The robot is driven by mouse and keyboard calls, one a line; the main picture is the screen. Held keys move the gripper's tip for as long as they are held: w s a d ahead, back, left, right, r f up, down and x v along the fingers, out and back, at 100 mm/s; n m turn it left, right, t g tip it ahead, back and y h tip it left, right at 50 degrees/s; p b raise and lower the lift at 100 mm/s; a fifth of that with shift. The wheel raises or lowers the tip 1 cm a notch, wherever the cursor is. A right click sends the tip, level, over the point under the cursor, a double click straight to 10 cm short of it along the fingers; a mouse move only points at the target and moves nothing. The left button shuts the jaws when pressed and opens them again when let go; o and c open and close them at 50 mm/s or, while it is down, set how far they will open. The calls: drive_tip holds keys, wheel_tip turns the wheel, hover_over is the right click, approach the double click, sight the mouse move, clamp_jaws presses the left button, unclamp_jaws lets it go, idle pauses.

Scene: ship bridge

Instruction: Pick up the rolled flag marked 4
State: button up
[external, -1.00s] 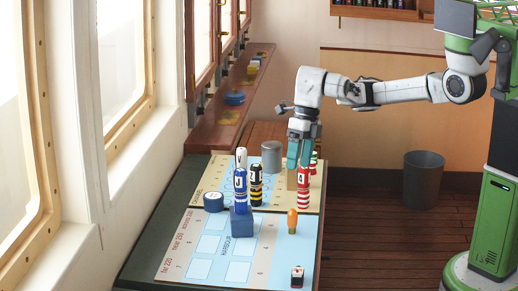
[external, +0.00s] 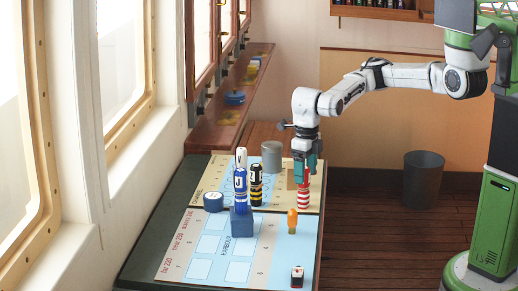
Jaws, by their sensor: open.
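The rolled flag with red and white bands (external: 303,196) stands upright near the right edge of the table. Its mark is hidden behind the fingers now; a 4 showed on it earlier. My gripper (external: 304,179) points down, with its teal fingers around the upper part of this flag. The jaws are open; whether they touch the flag cannot be told. A blue and white rolled flag (external: 240,185) marked J stands in a blue block (external: 241,223). A black and yellow rolled flag (external: 256,188) stands between them, farther back.
A grey cylinder (external: 271,156) stands at the table's back. A round blue box (external: 213,201), an orange-topped piece (external: 292,221) and a small dark-and-white block (external: 297,276) also stand on the table (external: 142,255). A bin (external: 423,174) is on the floor behind.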

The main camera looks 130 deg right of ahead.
sight(304, 188)
drive_tip(key=shift+s+d+f, duration=0.1)
drive_tip(key=shift+f, duration=1.65)
drive_tip(key=c, duration=1.1)
drive_tip(key=shift+c, duration=0.2)
